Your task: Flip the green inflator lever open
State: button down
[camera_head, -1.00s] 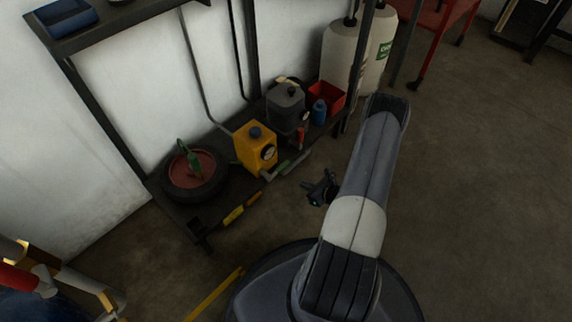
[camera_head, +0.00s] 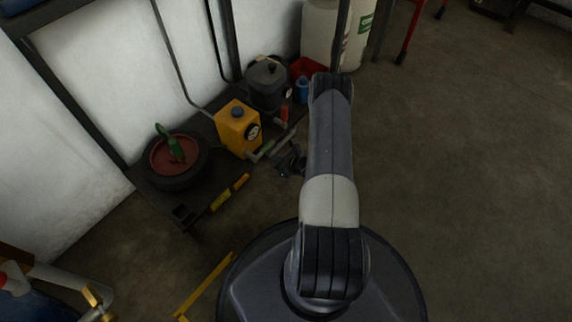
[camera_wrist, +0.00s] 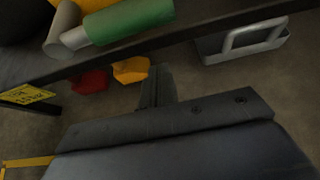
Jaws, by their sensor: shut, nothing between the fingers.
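A green-sleeved lever (camera_head: 267,147) on a grey bar lies along the front edge of the low shelf, in front of a yellow box with a round dial (camera_head: 237,128). In the wrist view the green sleeve (camera_wrist: 130,20) is at the upper left, with grey metal at its left end. My gripper (camera_head: 291,163) is just to the right of and below the green lever in the head view. In the wrist view its fingers (camera_wrist: 156,88) are together and empty, below the green sleeve and apart from it. My arm hides some floor.
The dark shelf edge (camera_wrist: 180,36) runs between my fingers and the lever. A tyre with a red hub and green handle (camera_head: 172,160), a dark canister (camera_head: 268,85) and a blue bottle (camera_head: 302,90) stand on the shelf. Open floor (camera_head: 460,180) lies to the right.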

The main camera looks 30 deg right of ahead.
aim_at(264, 151)
jog(key=shift+w+a+r, duration=0.1)
jog(key=shift+w+r, duration=0.05)
jog(key=shift+r, duration=0.85)
jog(key=shift+w+a+r, duration=0.1)
jog(key=shift+w+r, duration=0.05)
jog(key=shift+r, duration=0.85)
jog(key=shift+d, duration=0.1)
